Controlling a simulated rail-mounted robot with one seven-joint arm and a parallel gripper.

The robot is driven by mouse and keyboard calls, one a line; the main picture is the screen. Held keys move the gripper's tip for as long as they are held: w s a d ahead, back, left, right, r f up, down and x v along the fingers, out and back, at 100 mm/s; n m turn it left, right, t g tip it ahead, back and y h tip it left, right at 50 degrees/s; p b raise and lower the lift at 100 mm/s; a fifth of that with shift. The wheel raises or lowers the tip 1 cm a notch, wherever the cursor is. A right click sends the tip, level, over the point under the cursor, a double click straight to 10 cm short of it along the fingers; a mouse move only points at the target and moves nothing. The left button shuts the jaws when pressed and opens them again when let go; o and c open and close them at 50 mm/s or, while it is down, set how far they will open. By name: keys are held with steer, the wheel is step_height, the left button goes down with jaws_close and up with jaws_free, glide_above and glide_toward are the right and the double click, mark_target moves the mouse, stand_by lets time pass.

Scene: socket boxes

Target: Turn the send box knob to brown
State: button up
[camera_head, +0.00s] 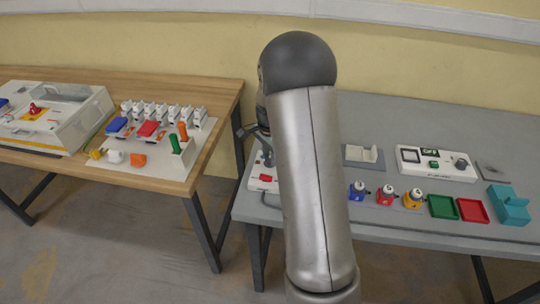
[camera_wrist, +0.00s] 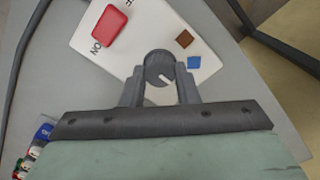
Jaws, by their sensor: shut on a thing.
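The send box (camera_wrist: 130,52) is a white box with a red rocker switch (camera_wrist: 109,27), a dark round knob (camera_wrist: 158,66), and a brown and a blue square mark. In the wrist view my gripper (camera_wrist: 160,80) has its two fingers on either side of the knob, shut on it. A white pointer line on the knob points down and right in that view, away from the brown mark (camera_wrist: 183,39) and below the blue mark (camera_wrist: 194,62). In the head view my arm hides most of the send box (camera_head: 262,178) and the knob.
On the grey table (camera_head: 400,135) stand a white meter box (camera_head: 437,163), blue, red and yellow small parts (camera_head: 385,196), green and red trays (camera_head: 472,210), and a teal block (camera_head: 509,206). A wooden table (camera_head: 205,93) with other boxes stands left, across a gap.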

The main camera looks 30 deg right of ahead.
steer(key=n+b, duration=0.1)
steer(key=n, duration=0.3)
steer(key=shift+b, duration=0.4)
steer(key=n+b, duration=0.1)
steer(key=n, duration=0.4)
steer(key=n+b, duration=0.1)
steer(key=n, duration=0.3)
steer(key=shift+w, duration=0.1)
steer(key=shift+r+n, duration=0.1)
steer(key=shift+n, duration=2.3)
steer(key=o, duration=1)
step_height(320, 180, up, 17)
steer(key=shift+r, duration=0.2)
